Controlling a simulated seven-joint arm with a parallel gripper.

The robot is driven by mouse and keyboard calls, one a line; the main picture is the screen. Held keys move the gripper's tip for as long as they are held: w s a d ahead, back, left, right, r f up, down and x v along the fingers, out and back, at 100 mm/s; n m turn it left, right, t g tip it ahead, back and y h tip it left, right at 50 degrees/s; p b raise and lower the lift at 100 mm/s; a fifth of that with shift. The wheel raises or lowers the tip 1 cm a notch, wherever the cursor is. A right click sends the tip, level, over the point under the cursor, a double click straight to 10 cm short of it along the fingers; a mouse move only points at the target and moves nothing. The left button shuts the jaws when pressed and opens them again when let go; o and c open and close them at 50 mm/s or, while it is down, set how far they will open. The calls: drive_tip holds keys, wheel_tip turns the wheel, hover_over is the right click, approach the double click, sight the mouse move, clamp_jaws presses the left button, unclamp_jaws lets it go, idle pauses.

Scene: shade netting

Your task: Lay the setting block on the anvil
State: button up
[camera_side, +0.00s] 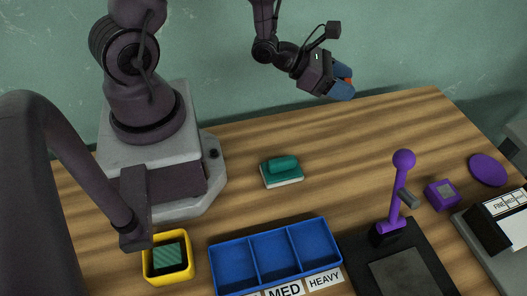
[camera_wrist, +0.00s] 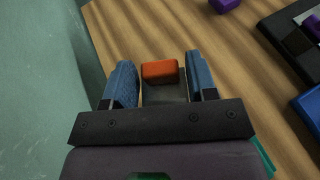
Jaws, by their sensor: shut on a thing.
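My gripper (camera_side: 343,84) is raised above the back of the table, its blue fingers closed on an orange block, probably the setting block (camera_wrist: 160,71). In the wrist view the block sits between the two fingers (camera_wrist: 162,82), with a dark grey piece just below it. A black base (camera_side: 363,262) with a purple lever (camera_side: 397,190) stands at the front right. A dark grey plate (camera_side: 405,274) lies on it, probably the anvil. The held block is well away from it.
A blue three-part tray (camera_side: 248,262) labelled MED and HEAVY is at the front. A yellow bin (camera_side: 167,272) holds a green block. A teal-handled pad (camera_side: 282,171) lies mid-table. A purple block (camera_side: 442,195), purple disc (camera_side: 488,170) and label stand (camera_side: 497,220) are at right.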

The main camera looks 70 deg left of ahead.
sight(316, 154)
drive_tip(key=s+d+f+m+h, duration=0.1)
drive_tip(key=f, duration=0.1)
drive_tip(key=s+d+f+m+g+h, duration=0.1)
drive_tip(key=s+f, duration=0.1)
drive_tip(key=s+d+f+m+h, duration=0.1)
drive_tip(key=s+f, duration=0.1)
drive_tip(key=shift+f+g, duration=0.4)
drive_tip(key=shift+s+d+r+m+g+h, duration=0.1)
drive_tip(key=shift+s+d+m+g+h, duration=0.1)
drive_tip(key=shift+d+m+g+h, duration=0.1)
drive_tip(key=shift+m+g+h, duration=0.3)
drive_tip(key=shift+m, duration=0.1)
drive_tip(key=shift+w+d+f, duration=0.1)
drive_tip(key=shift+d+f, duration=0.05)
drive_tip(key=shift+f, duration=1.55)
drive_tip(key=shift+w+d+f, duration=0.1)
drive_tip(key=shift+f, duration=1.6)
drive_tip(key=shift+f, duration=0.15)
drive_tip(key=o, duration=0.9)
